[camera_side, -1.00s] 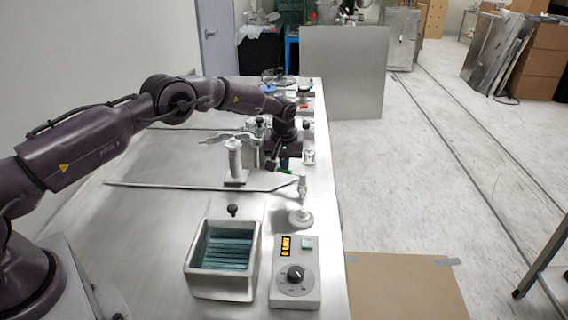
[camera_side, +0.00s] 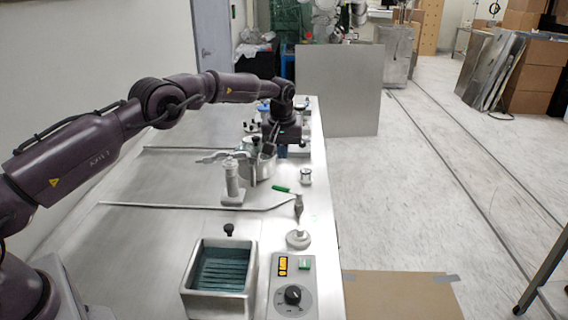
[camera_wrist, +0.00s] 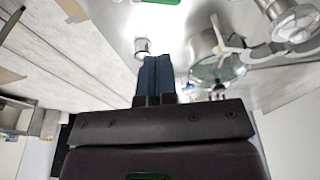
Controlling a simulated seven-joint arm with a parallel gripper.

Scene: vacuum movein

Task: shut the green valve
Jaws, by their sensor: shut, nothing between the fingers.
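The green valve has a short green lever (camera_side: 281,189) that points left and slightly back from its metal body (camera_side: 298,208), at the end of a thin pipe near the table's right edge. In the wrist view, part of the green lever (camera_wrist: 157,2) shows at the top edge; the rest is cut off. My gripper (camera_wrist: 157,60) is shut and empty, its two dark blue fingers together. In the side view it hangs behind the lever, apart from it, beside a metal pot (camera_side: 262,167); its fingertips are hard to make out there.
A small metal cylinder (camera_side: 305,177) stands between the lever and my gripper's area, near the right edge. A white upright fitting (camera_side: 232,182) stands to the left.

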